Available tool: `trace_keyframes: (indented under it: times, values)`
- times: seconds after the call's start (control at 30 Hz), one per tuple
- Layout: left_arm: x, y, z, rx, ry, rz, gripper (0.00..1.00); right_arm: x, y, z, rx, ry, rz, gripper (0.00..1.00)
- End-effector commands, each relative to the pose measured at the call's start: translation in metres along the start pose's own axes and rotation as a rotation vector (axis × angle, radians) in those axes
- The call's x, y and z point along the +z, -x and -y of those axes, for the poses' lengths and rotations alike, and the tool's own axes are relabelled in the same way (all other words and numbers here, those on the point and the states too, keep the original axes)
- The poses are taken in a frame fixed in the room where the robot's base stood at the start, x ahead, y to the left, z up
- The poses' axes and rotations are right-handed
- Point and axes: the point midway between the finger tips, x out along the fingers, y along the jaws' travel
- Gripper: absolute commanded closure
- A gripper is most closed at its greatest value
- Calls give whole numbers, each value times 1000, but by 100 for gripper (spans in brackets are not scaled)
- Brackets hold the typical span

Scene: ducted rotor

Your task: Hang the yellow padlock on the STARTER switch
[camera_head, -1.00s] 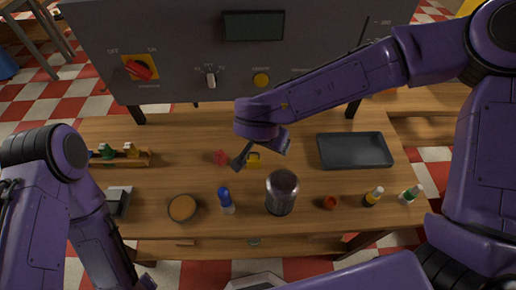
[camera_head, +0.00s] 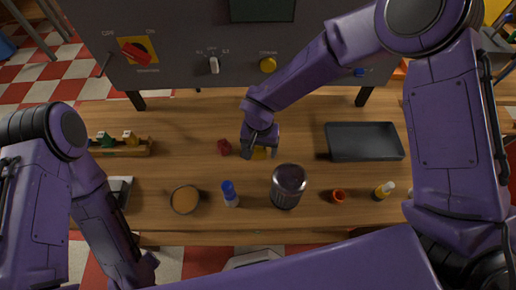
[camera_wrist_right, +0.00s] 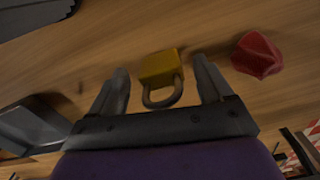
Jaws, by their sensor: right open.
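The yellow padlock (camera_wrist_right: 160,69) lies on the wooden table between the two open fingers of my right gripper (camera_wrist_right: 163,88) in the right wrist view, its grey shackle pointing toward the palm. In the head view the padlock (camera_head: 259,153) is partly hidden by my right gripper (camera_head: 260,150). The grey panel (camera_head: 190,70) stands behind the table with a red switch on a yellow plate (camera_head: 137,52), a white-handled selector (camera_head: 214,65) and a yellow round knob (camera_head: 268,65). Their labels are too small to read surely. My left arm is at the left; its gripper is not clearly seen.
A red piece (camera_head: 224,147) lies just left of the padlock; it also shows in the right wrist view (camera_wrist_right: 257,55). A dark tray (camera_head: 364,142) is to the right. A dark canister (camera_head: 288,186), a blue-capped bottle (camera_head: 230,194) and a round dish (camera_head: 184,199) stand in front.

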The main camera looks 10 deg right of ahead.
Motion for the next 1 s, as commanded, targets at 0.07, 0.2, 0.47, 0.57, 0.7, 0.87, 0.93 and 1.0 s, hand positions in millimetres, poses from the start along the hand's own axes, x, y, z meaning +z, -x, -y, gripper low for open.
trace_keyframes:
  times: [0.07, 0.2, 0.47, 0.57, 0.7, 0.87, 0.93, 1.0]
  values:
    - [-1, 3, 0, 0, 0, 0, 47, 1, -9, 0, 2, 2, 1, 20]
    - [-1, 2, 0, -1, 0, 0, 47, 0, -14, 0, 0, 1, 0, 20]
    - [-1, 2, 0, -1, 0, 0, 47, 0, -14, 1, -1, 2, 0, 69]
    - [-1, 2, 0, -1, 0, 0, 47, 0, -14, 1, -1, 2, 0, 79]
    - [-1, 2, 0, -1, 0, 0, 47, 0, -14, 1, -1, 2, 0, 79]
    - [1, -1, 0, -1, 0, 0, 47, 0, -1, 2, -5, 1, 0, 79]
    - [2, -4, 0, 0, 0, 0, 47, -1, 15, 2, -7, -1, -2, 79]
    - [3, -7, 0, 0, 0, 0, 47, 0, 33, 2, -7, 0, -1, 79]
